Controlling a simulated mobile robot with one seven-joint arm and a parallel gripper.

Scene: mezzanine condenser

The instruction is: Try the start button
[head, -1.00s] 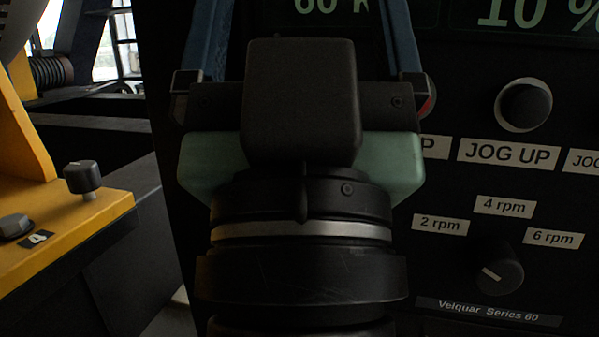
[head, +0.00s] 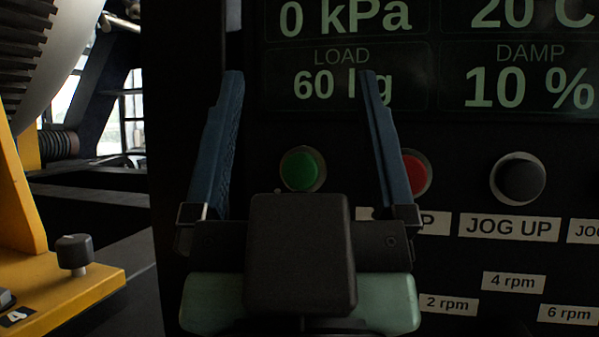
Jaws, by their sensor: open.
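The green button (head: 302,169) sits in a metal ring on the dark control panel, and its label is hidden behind my gripper. My gripper (head: 302,88) is open and empty, with its two blue fingers pointing up the picture. The green button shows between the fingers, above the gripper's dark body. A red button (head: 414,173) is partly covered by the right finger. Its label below is partly hidden, with only a final "P" readable. I cannot tell how far the fingertips are from the panel.
A black button (head: 519,180) labelled JOG UP is right of the red one. The display (head: 430,60) above reads 60 kg load and 10 % damp. Rpm labels (head: 514,282) are below. A yellow frame (head: 70,290) with a black knob (head: 74,253) stands at left.

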